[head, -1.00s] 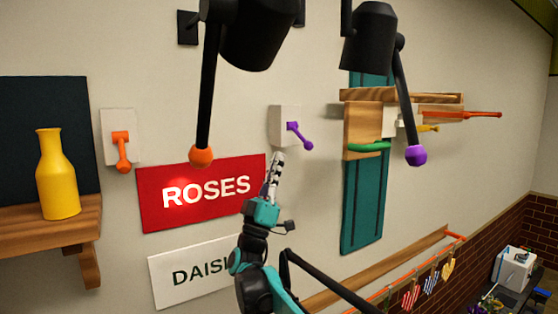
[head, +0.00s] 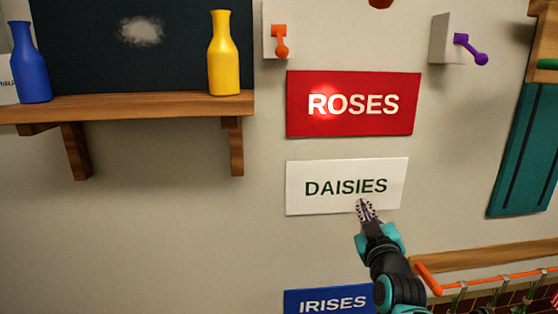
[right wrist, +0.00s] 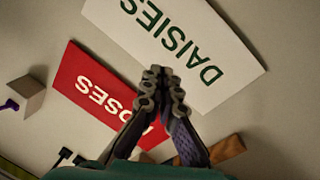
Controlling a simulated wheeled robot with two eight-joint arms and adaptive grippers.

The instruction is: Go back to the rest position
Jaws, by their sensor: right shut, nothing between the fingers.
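My right gripper (head: 367,210) is in front of the lower edge of the white DAISIES sign (head: 330,187) in the head view. Its fingers are together and hold nothing. In the right wrist view the closed fingers (right wrist: 163,82) point toward the wall, with the DAISIES sign (right wrist: 215,50) ahead and the red ROSES sign (right wrist: 90,85) partly behind them. Whether the fingertips touch the wall cannot be told. My left gripper is not in view.
The red ROSES sign (head: 353,103) is above and the blue IRISES sign (head: 315,301) below. An orange lever (head: 281,42) and a purple lever (head: 470,48) are on the wall. A wooden shelf (head: 140,107) holds a yellow bottle (head: 223,55) and a blue bottle (head: 31,65). A wooden rail (head: 490,256) runs at right.

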